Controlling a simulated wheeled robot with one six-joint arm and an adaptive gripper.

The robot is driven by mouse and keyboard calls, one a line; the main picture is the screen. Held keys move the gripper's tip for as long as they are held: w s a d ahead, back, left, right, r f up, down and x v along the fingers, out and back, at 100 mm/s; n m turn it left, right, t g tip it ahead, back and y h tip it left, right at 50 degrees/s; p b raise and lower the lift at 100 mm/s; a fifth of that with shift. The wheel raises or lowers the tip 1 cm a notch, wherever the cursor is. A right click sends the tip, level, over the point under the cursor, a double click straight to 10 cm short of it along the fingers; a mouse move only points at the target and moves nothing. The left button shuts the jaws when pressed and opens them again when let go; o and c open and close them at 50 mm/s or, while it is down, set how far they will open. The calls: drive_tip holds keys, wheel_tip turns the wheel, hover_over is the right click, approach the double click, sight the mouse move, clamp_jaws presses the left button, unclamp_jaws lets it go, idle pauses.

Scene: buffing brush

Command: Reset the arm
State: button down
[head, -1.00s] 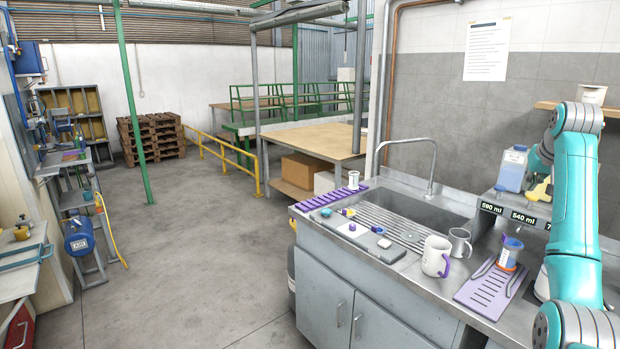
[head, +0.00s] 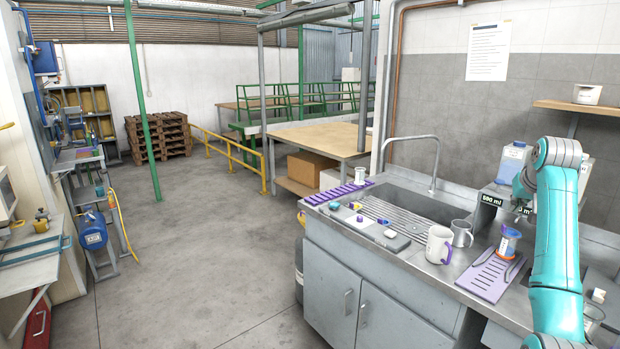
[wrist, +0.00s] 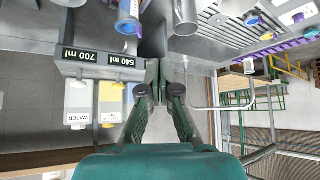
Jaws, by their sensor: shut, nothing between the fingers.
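My arm (head: 556,245) is raised at the right of the head view, over the sink counter. In the wrist view my gripper (wrist: 167,66) is shut, its dark green fingers meeting at the tips with nothing between them. It hangs in the air, with the sink, a faucet and a labelled shelf edge (wrist: 95,64) beyond it. In the head view the gripper end is small and partly hidden by the arm.
A white mug (head: 438,245), a metal cup (head: 461,234) and a purple mat (head: 483,277) with a blue-and-orange container (head: 508,242) stand on the counter near my arm. The sink (head: 423,208) and faucet (head: 434,160) lie behind. The floor at left is clear (head: 200,250).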

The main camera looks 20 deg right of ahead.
drive_tip(key=w+a+f+n+t, duration=0.1)
drive_tip(key=a+f, duration=0.4)
drive_tip(key=f, duration=0.4)
drive_tip(key=a+f, duration=0.5)
drive_tip(key=f, duration=0.5)
drive_tip(key=w+a+f+n+t, duration=0.1)
drive_tip(key=a+f, duration=0.4)
drive_tip(key=f, duration=0.4)
drive_tip(key=s+a+f+n+t, duration=0.1)
drive_tip(key=s+a+f, duration=0.65)
drive_tip(key=a, duration=0.25)
drive_tip(key=s+a+f+t, duration=0.1)
drive_tip(key=s+a+f, duration=0.5)
drive_tip(key=a+f, duration=0.3)
drive_tip(key=s+a+f+n+t+y, duration=0.1)
drive_tip(key=s+a, duration=0.6)
drive_tip(key=s, duration=0.3)
drive_tip(key=s+a+n+t+y, duration=0.1)
drive_tip(key=s+a, duration=0.6)
drive_tip(key=s, duration=0.4)
drive_tip(key=s+a+r+n+t+y, duration=0.1)
drive_tip(key=s+a+r, duration=0.2)
drive_tip(key=s+r, duration=0.5)
drive_tip(key=s+a+r+n+t+y, duration=0.1)
drive_tip(key=s+a+r, duration=0.2)
drive_tip(key=s+r, duration=0.5)
drive_tip(key=shift+s+a+y, duration=0.3)
drive_tip(key=shift+s+a, duration=0.1)
drive_tip(key=shift+s, duration=1.6)
